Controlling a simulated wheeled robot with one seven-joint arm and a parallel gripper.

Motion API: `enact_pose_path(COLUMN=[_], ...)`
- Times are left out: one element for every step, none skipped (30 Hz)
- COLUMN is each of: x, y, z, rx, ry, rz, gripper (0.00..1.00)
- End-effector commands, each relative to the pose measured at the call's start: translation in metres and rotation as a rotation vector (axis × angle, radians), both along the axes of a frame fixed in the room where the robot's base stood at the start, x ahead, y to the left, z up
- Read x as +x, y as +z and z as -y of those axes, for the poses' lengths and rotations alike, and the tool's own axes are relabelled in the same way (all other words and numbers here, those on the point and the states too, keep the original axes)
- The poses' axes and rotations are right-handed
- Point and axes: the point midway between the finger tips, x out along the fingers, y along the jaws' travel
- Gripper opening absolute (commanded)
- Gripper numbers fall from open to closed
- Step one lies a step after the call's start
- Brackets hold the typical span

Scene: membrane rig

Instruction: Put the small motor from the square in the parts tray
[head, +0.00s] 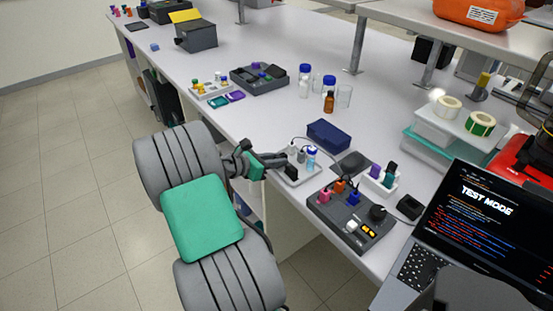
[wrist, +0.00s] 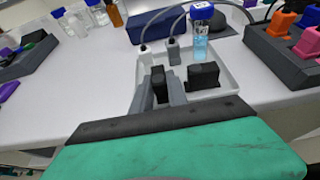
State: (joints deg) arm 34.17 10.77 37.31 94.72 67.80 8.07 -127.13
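My gripper (head: 268,161) reaches over the near edge of a white tray (head: 301,179). In the wrist view its grey fingers (wrist: 160,92) stand close together with something black between them, which may be pads or a part, so I cannot tell if it holds anything. A black block (wrist: 204,76) stands just right of the fingers. I cannot identify the small motor for sure. A flat dark square (head: 350,163) lies behind the white tray and looks empty. A dark tray with coloured parts (head: 246,82) lies farther back; I cannot tell if it is the parts tray.
A blue-capped vial (wrist: 201,48) and cabled grey pieces stand in the white tray. A dark blue case (head: 328,135) lies behind it. A grey connector box (head: 343,226) and a laptop (head: 470,228) are to the right. Bottles (head: 328,101) stand farther back. The bench's front left is clear.

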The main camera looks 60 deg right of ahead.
Motion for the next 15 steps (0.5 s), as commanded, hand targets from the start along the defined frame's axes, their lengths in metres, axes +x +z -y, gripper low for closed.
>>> enact_pose_path(x=[0.0002, 0.0002, 0.0002, 0.0002, 0.0002, 0.0002, 0.0002, 0.0002, 0.0002, 0.0002, 0.0002, 0.0002, 0.0002, 0.0002, 0.0003], y=[0.0005, 0.0006, 0.0007, 0.0008, 0.0008, 0.0008, 0.0008, 0.0008, 0.0009, 0.0009, 0.0009, 0.0009, 0.001, 0.0013, 0.0028], z=[0.0001, 0.0001, 0.0, 0.0001, 0.0001, 0.0001, 0.0001, 0.0001, 0.0001, 0.0001, 0.0001, 0.0001, 0.0001, 0.0001, 0.0002], rx=[0.0, -0.001, -0.001, -0.001, -0.001, -0.001, -0.001, -0.001, -0.001, -0.001, -0.001, -0.001, -0.001, -0.001, -0.001], ry=[0.0, 0.001, 0.001, 0.001, 0.001, 0.001, 0.001, 0.001, 0.001, 0.001, 0.001, 0.001, 0.001, 0.0, 0.0], rz=[0.001, 0.001, 0.001, 0.001, 0.001, 0.001, 0.001, 0.001, 0.001, 0.001, 0.001, 0.001, 0.001, 0.002, 0.003], gripper=[0.23, 0.26, 0.29, 0.31, 0.34, 0.37, 0.39, 0.39, 0.39, 0.39, 0.39, 0.39, 0.39, 0.39, 0.39])
